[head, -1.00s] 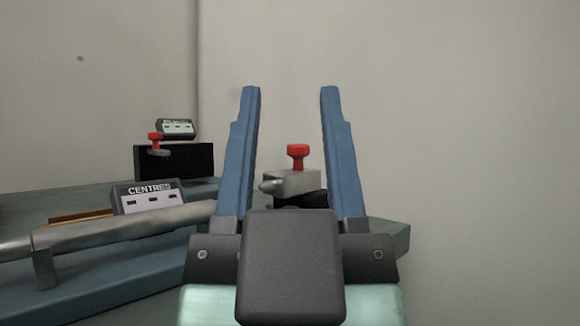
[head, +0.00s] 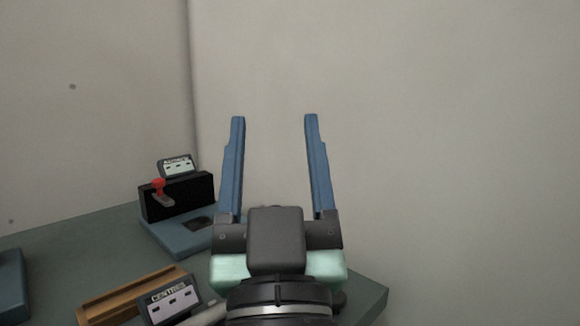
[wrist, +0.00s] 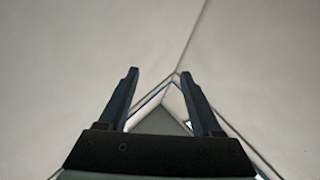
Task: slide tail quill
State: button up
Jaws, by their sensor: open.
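My gripper (head: 274,118) is open and empty in the head view, its two blue fingers pointing up in front of the bare wall. It also shows open in the wrist view (wrist: 162,72), with nothing between the fingers. The tail quill, a grey pointed piece under a red knob, is not visible now; my gripper and wrist cover that part of the bench. Only a sliver of the pale metal bar (head: 207,314) shows at the bottom edge of the head view, beside the CENTRES box.
The grey bench (head: 75,245) carries the CENTRES box (head: 170,300), a wooden tray (head: 125,294) and a black block (head: 194,196) with a red-knobbed lever (head: 158,187). A second labelled box (head: 176,165) stands behind the block. Free air lies above the bench, before the wall.

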jog(key=w+f+g+p, duration=0.45)
jog(key=w+p, duration=0.35)
jog(key=p, duration=0.7)
jog(key=s+d+f+m+g+h+p, duration=0.1)
jog(key=s+f+g+p, duration=0.1)
jog(key=f+p, duration=0.45)
jog(key=s+d+f+g+p, duration=0.1)
jog(key=s+f+p, duration=0.2)
jog(key=f+p, duration=0.3)
jog(key=w, duration=0.4)
jog(key=w+r+b, duration=0.1)
jog(key=w, duration=0.8)
jog(key=shift+a+r+b, duration=0.1)
jog(key=shift+r+b, duration=0.05)
jog(key=shift+b, duration=0.2)
grip_shut()
